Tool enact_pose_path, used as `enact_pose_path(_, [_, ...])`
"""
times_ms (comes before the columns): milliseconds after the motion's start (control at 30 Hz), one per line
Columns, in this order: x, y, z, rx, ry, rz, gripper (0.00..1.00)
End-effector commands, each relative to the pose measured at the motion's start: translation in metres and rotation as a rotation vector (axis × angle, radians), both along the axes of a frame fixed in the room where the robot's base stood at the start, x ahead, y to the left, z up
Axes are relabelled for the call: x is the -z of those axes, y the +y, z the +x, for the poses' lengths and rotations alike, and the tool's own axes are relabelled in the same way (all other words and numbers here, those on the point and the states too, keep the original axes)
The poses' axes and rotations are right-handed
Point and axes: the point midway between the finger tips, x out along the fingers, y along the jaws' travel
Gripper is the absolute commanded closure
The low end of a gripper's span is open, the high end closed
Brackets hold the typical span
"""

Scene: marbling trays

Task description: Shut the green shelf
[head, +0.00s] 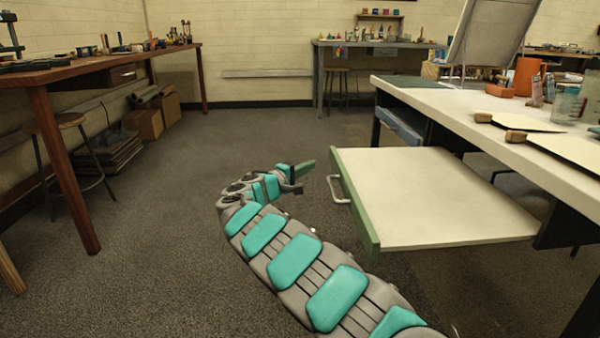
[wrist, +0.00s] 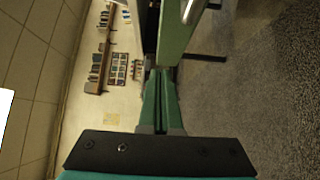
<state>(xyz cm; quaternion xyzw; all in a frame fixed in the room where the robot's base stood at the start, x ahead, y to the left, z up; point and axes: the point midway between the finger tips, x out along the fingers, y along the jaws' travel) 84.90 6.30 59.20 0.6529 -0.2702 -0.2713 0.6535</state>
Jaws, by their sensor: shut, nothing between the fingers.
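The green shelf (head: 430,205) is a pull-out board with a pale top and a green front edge. It sticks out from under the white table on the right, so it stands open. A silver handle (head: 336,190) is on its green front. My gripper (head: 308,166) is shut and empty, just left of the far end of the green front. In the wrist view, the shut green fingers (wrist: 160,72) point toward the shelf's green front (wrist: 176,35), with the handle (wrist: 192,10) at the top. I cannot tell whether the fingertips touch the front.
The white table (head: 480,105) holds papers, jars and an orange container (head: 527,76). A wooden bench (head: 90,62) with a stool (head: 70,122) stands at the left. The grey floor (head: 170,240) between the bench and the shelf is clear.

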Motion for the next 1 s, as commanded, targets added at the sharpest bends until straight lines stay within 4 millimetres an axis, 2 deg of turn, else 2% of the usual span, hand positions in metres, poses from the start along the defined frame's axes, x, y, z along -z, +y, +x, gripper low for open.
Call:
enact_pose_path(200, [0.0, -0.022, 0.021, 0.002, -0.002, 0.002, 1.0])
enact_pose_path(500, [0.0, -0.052, 0.02, 0.001, 0.001, -0.002, 1.0])
enact_pose_path(700, [-0.001, -0.06, 0.02, 0.0, -0.001, 0.0, 1.0])
enact_pose_path(1000, [-0.001, -0.06, 0.02, -0.001, -0.001, 0.001, 1.0])
